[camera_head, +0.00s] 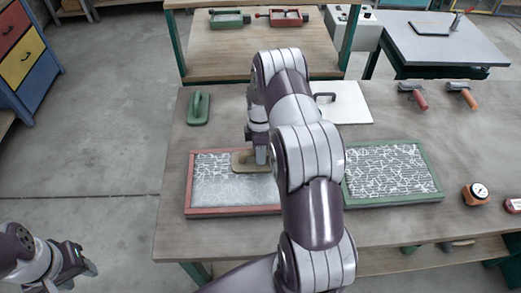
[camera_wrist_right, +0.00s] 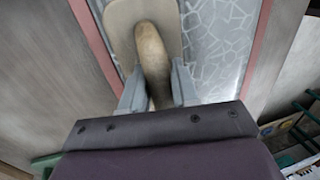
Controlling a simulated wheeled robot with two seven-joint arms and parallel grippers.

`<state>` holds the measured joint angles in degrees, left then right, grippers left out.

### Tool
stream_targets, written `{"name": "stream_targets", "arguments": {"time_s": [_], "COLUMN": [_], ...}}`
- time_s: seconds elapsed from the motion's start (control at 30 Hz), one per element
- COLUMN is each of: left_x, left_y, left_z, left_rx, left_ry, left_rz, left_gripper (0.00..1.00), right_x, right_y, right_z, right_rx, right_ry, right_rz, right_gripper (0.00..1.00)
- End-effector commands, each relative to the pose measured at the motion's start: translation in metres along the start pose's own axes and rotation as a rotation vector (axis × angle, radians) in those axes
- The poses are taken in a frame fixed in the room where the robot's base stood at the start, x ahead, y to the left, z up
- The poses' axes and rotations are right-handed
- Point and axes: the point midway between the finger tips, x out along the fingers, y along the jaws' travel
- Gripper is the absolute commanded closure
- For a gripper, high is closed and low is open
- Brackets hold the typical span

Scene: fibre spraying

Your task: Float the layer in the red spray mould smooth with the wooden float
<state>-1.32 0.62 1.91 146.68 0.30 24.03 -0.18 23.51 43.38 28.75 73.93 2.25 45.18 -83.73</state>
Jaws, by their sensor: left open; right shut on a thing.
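The red spray mould (camera_head: 188,185) lies on the table, left of my right arm. My right gripper (camera_head: 262,160) is shut on the handle of the wooden float (camera_head: 241,160), over the mould's back half. In the right wrist view the fingers (camera_wrist_right: 158,92) clasp the handle and the float's plate (camera_wrist_right: 118,22) lies over the layer. Contact with the layer cannot be told. My right arm hides the mould's right end. My left gripper (camera_head: 80,263) is open and empty, off the table's left side.
A green mould (camera_head: 440,178) with rough fibre stands right of my right arm. A green float (camera_head: 199,109) lies behind the red mould. A white board (camera_head: 350,103), two orange-handled tools (camera_head: 419,101) and a round gauge (camera_head: 476,194) lie to the right. The table's left front is clear.

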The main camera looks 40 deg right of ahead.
Motion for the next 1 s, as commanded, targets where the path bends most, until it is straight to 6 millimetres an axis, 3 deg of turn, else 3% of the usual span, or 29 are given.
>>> {"name": "stream_targets", "arguments": {"time_s": [0.1,0.8,1.0], "left_x": [0.006,0.007,0.008], "left_y": [0.000,0.000,0.000], "left_z": [0.001,0.001,0.001], "left_rx": [0.000,0.000,0.000], "left_ry": [0.000,0.000,0.000], "left_rz": [0.000,0.000,0.000], "left_gripper": [0.57,0.57,0.57], "right_x": [0.008,0.010,0.009], "right_y": [0.002,0.002,0.002], "right_z": [0.000,-0.001,-0.015], "right_rx": [0.000,0.000,-0.001], "right_ry": [0.000,0.000,0.000], "right_rz": [0.002,0.001,0.001], "right_gripper": [1.00,1.00,1.00]}}
